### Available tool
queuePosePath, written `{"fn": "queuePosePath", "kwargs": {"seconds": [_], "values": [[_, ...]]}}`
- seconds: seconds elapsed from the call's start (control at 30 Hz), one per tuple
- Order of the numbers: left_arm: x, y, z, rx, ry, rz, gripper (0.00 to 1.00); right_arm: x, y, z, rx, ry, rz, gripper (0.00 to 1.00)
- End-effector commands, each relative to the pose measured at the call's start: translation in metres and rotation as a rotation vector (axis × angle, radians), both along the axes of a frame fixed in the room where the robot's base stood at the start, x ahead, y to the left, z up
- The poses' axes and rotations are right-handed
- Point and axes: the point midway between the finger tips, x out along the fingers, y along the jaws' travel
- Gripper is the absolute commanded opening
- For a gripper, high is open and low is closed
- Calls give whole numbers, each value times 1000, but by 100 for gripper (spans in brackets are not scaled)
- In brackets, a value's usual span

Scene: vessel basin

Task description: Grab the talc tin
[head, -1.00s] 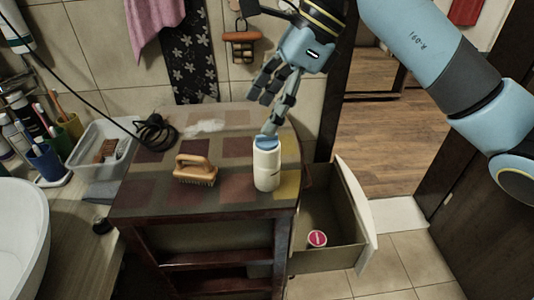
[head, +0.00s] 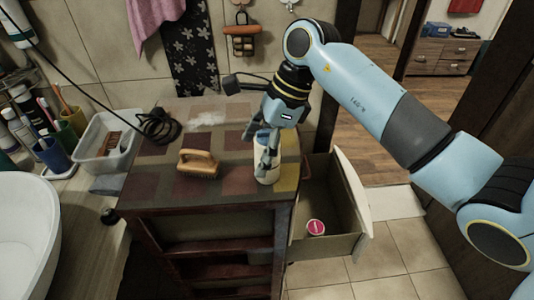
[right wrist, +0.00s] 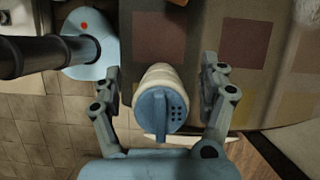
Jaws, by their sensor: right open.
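The talc tin (head: 268,172) is a white cylinder with a blue perforated cap, upright on the checkered cabinet top near its right front corner. My right gripper (head: 265,160) is over it from above, and its fingers hide part of the tin in the head view. In the right wrist view the tin (right wrist: 158,108) is between the two spread fingers of my right gripper (right wrist: 160,105), with a gap on each side. The gripper is open. My left gripper is not in view.
A wooden brush (head: 198,163) lies left of the tin. A black coiled cable (head: 158,127) and a white tray (head: 103,142) are farther left. The drawer (head: 340,205) at the right stands open with a pink-lidded tub (head: 315,227) inside. A white basin (head: 25,225) is at the far left.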

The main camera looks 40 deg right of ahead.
Motion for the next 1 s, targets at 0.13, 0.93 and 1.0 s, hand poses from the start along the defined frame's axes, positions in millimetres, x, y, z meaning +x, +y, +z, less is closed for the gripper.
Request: {"fn": "queuePosePath", "kwargs": {"seconds": [0.13, 0.93, 1.0], "values": [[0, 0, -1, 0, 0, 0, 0, 0, 0, 0, 0, -1, 0, 76], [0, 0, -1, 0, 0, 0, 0, 0, 0, 1, 0, -1, 0, 6], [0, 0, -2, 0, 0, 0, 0, 1, -1, 4, -1, -3, 0, 6]]}}
